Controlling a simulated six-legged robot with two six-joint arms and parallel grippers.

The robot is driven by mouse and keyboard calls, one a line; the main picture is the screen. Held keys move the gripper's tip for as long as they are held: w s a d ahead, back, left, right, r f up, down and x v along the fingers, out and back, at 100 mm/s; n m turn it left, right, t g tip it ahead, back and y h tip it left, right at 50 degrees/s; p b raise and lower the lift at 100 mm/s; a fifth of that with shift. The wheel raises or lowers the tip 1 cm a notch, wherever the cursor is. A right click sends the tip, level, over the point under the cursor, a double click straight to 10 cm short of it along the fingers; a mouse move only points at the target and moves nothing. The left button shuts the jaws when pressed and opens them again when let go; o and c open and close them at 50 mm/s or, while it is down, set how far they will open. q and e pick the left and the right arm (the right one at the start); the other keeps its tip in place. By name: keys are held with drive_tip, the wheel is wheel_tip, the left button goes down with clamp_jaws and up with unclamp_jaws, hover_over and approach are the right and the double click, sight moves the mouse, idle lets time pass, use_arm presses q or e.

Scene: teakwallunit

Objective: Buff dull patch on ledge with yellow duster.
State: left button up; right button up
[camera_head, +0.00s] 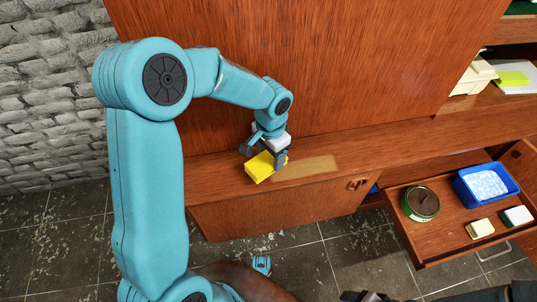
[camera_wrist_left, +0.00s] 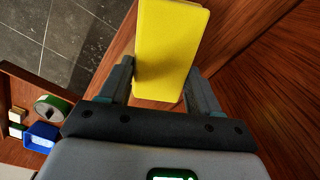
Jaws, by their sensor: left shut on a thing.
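My left gripper (camera_head: 264,157) is shut on the yellow duster (camera_head: 259,167), a block-like yellow piece, at the ledge (camera_head: 215,170) of the wooden wall unit. In the left wrist view the duster (camera_wrist_left: 170,50) sits between the two fingers of the left gripper (camera_wrist_left: 160,85). The dull patch (camera_head: 310,168) is a paler, lighter brown stretch of the ledge, just right of the duster. I cannot tell whether the duster presses on the ledge or hovers slightly above it.
An open drawer (camera_head: 449,225) juts out at the right, holding a green-and-brown tin (camera_head: 421,204), a blue tub (camera_head: 486,185) and small blocks. Cream items (camera_head: 474,76) and a yellow-green pad (camera_head: 511,78) stand on the shelf behind. A tall wooden panel (camera_head: 330,60) rises behind the ledge.

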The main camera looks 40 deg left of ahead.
use_arm(q)
drive_tip(key=shift+r+p, duration=1.6)
drive_tip(key=shift+r, duration=0.8)
